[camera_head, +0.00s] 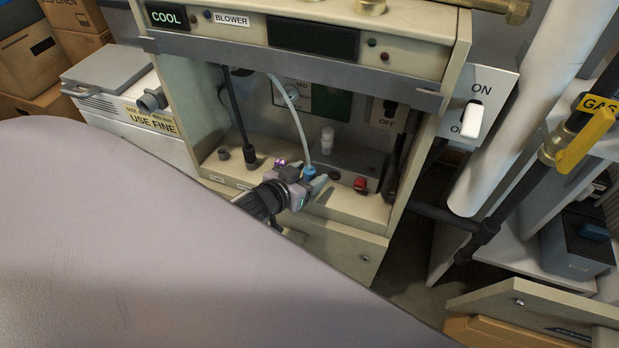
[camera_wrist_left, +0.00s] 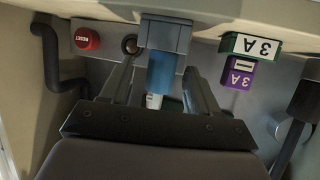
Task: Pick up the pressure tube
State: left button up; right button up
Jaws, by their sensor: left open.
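The pressure tube (camera_head: 292,112) is a thin pale tube that hangs in a curve inside the open furnace cabinet. Its lower end meets a blue fitting (camera_head: 309,172). My left gripper (camera_head: 314,181) is at this lower end, low in the cabinet. In the left wrist view its dark fingers (camera_wrist_left: 158,84) are apart, with a blue cylinder (camera_wrist_left: 161,68) with a pale tip between them and a grey block (camera_wrist_left: 165,34) beyond it. I see gaps beside the blue part, so it is not clamped. My right gripper is not in view.
A red button (camera_head: 361,184) sits right of the gripper; the wrist view shows it too (camera_wrist_left: 87,39). A black hose (camera_head: 236,118) hangs left. The cabinet's front bar (camera_head: 300,62) overhangs the opening.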

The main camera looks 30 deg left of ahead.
pick_arm(q)
jog(key=shift+w+f, duration=0.1)
jog(key=shift+w, duration=0.3)
jog(key=c, duration=1)
